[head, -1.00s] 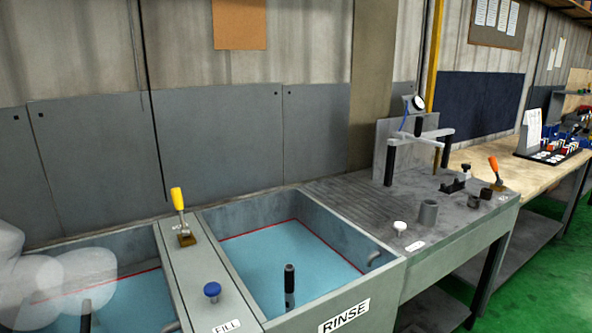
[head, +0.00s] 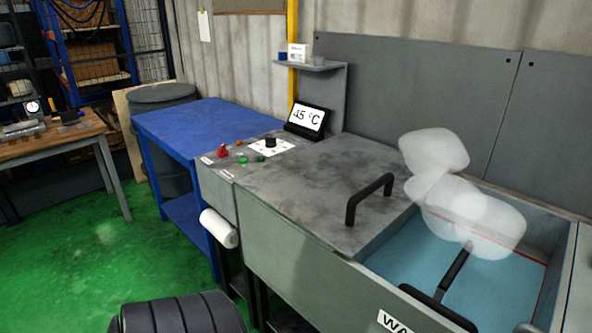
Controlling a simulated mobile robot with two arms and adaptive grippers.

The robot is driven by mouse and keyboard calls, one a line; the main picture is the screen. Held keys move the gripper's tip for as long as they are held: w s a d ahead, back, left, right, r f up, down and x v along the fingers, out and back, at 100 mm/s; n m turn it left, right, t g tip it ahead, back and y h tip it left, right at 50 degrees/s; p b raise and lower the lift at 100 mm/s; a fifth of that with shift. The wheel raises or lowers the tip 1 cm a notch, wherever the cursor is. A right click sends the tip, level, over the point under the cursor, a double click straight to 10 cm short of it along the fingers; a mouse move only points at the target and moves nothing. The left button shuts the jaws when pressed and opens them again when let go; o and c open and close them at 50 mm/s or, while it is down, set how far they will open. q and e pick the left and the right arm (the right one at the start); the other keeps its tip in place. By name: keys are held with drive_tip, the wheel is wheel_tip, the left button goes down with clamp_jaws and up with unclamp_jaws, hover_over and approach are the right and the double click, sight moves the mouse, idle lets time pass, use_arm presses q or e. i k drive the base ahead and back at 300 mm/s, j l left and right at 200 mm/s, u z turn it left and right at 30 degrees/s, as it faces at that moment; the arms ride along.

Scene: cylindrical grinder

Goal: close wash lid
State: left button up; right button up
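The wash tank (head: 300,262) is a grey tank at the right of the head view, with a partly cut-off label starting "WA" on its front. Its right part is open and shows blue liquid (head: 400,250). A flat grey lid-like plate (head: 300,185) with a black bar handle (head: 370,198) lies level to the left of the opening. I cannot tell how it is joined to the tank. Pale steam (head: 465,210) hangs over the opening and partly hides its back. Black bars (head: 455,272) show at the opening's front. Neither gripper is in view.
A control panel (head: 255,157) with knobs and a "45 °C" display (head: 307,117) is left of the plate. Further left are a blue table (head: 195,125), a grey bin (head: 160,97) and a wooden table (head: 55,140). A white roll (head: 219,228) hangs in front. Green floor lies open at left.

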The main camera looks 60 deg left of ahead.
sight(345, 189)
drive_tip(key=u, duration=1.6)
drive_tip(key=j, duration=0.2)
drive_tip(key=i+u, duration=0.05)
